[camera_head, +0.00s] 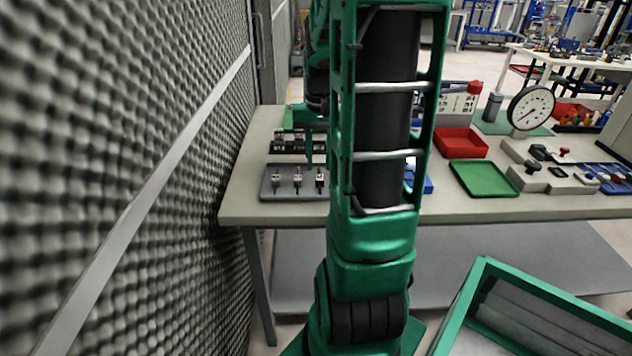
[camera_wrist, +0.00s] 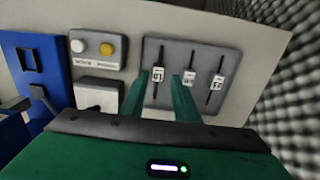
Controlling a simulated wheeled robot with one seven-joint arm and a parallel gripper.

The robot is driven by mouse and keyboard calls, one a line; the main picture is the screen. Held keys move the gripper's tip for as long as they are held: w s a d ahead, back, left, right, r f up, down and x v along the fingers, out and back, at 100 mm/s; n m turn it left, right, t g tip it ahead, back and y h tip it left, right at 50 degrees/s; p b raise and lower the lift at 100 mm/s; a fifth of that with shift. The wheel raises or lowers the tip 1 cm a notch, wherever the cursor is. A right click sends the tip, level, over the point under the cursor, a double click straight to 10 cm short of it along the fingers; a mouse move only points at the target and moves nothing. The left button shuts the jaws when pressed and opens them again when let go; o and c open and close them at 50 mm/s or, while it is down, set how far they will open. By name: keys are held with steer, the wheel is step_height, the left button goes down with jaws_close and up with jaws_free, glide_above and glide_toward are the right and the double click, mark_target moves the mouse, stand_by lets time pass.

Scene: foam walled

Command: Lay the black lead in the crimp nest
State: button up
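A grey plate (camera_head: 268,186) lies on the bench near its left end. It bears three thin dark upright strips with white tags, which may be leads. In the wrist view the plate (camera_wrist: 205,108) fills the middle. The strip nearest the blue block, with its tag (camera_wrist: 158,74), appears between my fingertips. My gripper (camera_wrist: 159,84) is open, its two green fingers apart. In the head view one finger of my gripper (camera_head: 309,150) shows over the plate's back edge. I cannot tell which strip is the black lead. I cannot identify the crimp nest for certain.
A blue block (camera_wrist: 40,80), a box with white and yellow buttons (camera_wrist: 97,50) and a pale box (camera_wrist: 98,92) stand beside the plate. A black rack (camera_head: 290,143) lies behind it. Foam wall (camera_head: 130,130) rises close at left. Red (camera_head: 461,142) and green trays (camera_head: 484,178) lie right.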

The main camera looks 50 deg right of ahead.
mark_target(319, 178)
step_height(319, 178, down, 5)
steer(key=shift+d, duration=0.15)
jaws_close()
steer(key=shift+r, duration=0.1)
